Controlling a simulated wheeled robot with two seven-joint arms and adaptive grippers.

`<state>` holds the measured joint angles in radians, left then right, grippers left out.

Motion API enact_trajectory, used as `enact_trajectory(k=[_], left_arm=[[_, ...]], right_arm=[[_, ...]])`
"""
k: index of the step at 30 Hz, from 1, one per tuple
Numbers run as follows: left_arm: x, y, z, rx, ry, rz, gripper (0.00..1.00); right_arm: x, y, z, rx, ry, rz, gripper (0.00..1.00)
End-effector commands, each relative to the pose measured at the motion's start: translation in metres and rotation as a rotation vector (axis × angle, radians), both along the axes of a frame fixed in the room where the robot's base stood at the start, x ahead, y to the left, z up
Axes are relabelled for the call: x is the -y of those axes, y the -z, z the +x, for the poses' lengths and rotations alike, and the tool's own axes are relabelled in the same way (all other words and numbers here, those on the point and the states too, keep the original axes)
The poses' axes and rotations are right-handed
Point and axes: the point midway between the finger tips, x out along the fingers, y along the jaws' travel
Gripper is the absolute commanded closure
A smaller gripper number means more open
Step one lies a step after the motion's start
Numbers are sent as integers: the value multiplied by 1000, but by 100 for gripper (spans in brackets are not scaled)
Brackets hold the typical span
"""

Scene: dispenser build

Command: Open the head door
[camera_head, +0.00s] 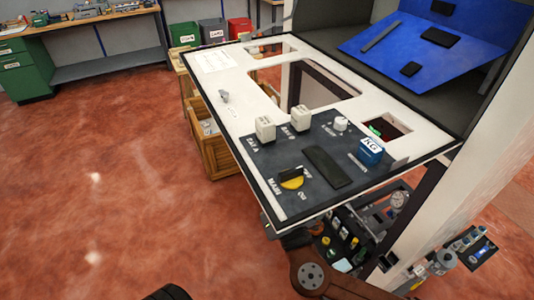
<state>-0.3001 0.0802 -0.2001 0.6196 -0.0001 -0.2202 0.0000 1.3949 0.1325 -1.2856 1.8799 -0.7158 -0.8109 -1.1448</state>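The head door (222,97) is a white panel with a black rim and a dark control area. It stands swung out from the dispenser cabinet (446,150), and the cabinet's inside with a blue plate (425,40) is exposed. On the door are a yellow and black main switch (291,180), two pale blocks, a white knob and a blue box (370,152). One of my brown arm links shows below the door's near corner and runs up to its underside. Neither gripper can be made out; whether one touches the door is hidden.
Below the door, the cabinet holds gauges and fittings (398,200). A wooden crate (212,150) stands behind the door's left edge. Green, grey and red bins (212,31) and a workbench (75,20) are at the back. The red floor on the left is clear.

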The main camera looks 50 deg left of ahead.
Motion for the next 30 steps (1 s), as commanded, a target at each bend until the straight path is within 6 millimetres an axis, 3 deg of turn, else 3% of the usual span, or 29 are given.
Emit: enact_trajectory(k=[11,12,19,30], left_arm=[[0,0,0,0,0,0,60],[0,0,0,0,0,0,60],[0,0,0,1,0,0,60],[-1,0,-1,0,-1,1,60]], right_arm=[[0,-2,-2,5,-2,3,100],[0,-2,-2,5,-2,3,90],[0,-2,-1,3,-2,4,75],[5,0,-2,2,0,3,75]])
